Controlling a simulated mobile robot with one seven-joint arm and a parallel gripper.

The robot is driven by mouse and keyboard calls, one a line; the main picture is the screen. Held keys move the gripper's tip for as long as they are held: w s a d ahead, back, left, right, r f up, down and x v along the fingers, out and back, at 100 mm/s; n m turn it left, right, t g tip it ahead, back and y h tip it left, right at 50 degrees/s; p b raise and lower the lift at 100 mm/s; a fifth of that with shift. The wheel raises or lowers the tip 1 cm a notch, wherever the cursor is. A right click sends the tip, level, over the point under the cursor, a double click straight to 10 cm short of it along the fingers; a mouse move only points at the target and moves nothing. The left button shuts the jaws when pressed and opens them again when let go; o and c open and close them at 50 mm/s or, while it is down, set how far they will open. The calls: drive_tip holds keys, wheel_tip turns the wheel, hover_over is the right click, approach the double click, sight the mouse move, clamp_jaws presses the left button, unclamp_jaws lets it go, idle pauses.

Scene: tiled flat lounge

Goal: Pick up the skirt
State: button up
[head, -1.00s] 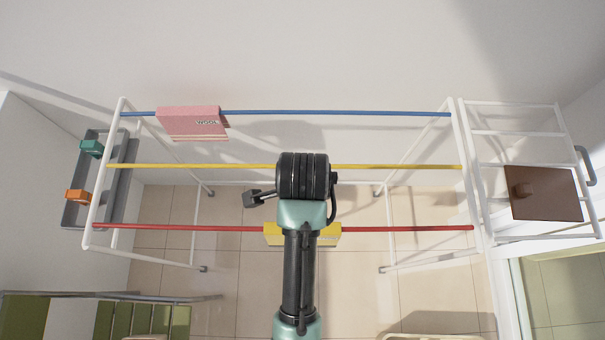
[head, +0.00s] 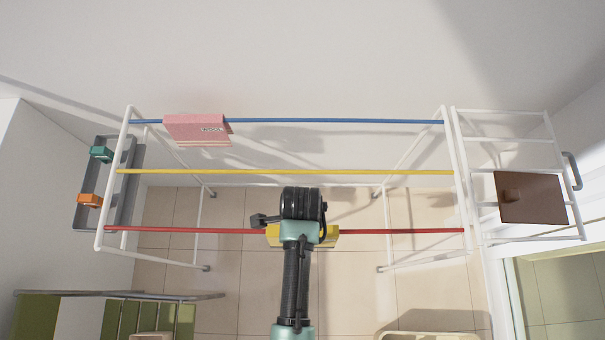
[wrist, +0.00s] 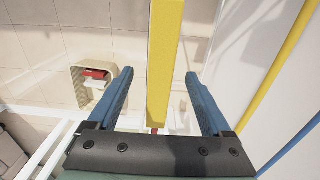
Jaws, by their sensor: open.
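A yellow folded piece (head: 331,240) hangs over the red rod (head: 200,231) of a drying rack, partly hidden behind my arm. It also shows edge-on in the wrist view (wrist: 165,45), between the two blue fingers of my gripper (wrist: 160,74). The fingers are open, with a gap on each side of it. A pink piece with the word WOOL (head: 195,128) hangs over the blue rod at the back left. A brown piece (head: 531,197) lies on the white side rack at right. No label names the skirt, so I cannot tell which piece it is. My fingers are hidden in the head view.
The yellow rod (head: 400,172) is bare. A grey tray (head: 120,195) at left holds a teal block (head: 101,154) and an orange block (head: 90,200). A beige container (wrist: 79,90) with something red stands on the tiles. A slatted green rack (head: 150,318) is at lower left.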

drive_tip(key=shift+d+f+p, duration=0.1)
drive_tip(key=shift+f+p, duration=0.2)
drive_tip(key=shift+f, duration=1.95)
clamp_jaws()
